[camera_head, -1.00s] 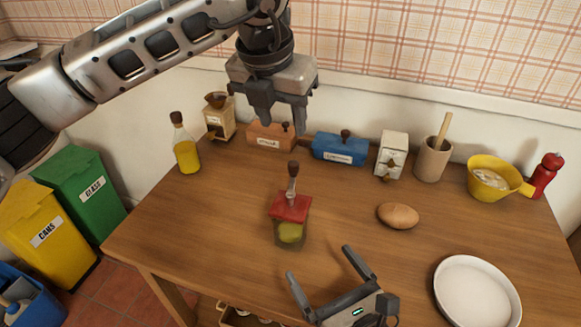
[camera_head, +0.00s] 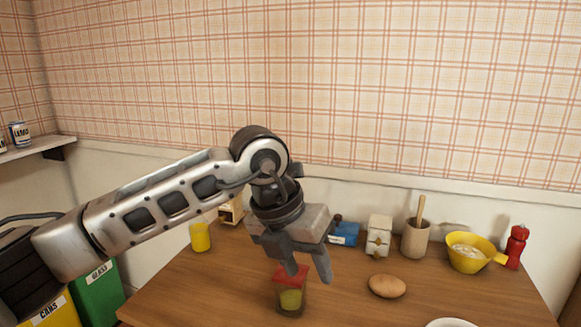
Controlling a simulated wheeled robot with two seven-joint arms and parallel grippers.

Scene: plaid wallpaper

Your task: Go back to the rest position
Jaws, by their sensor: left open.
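My left gripper (camera_head: 308,276) reaches in from the left on its long arm. I cannot tell whether the gripper touches the jar. My right gripper is out of the frame.
A plate (camera_head: 452,323) shows at the bottom. Bins stand left.

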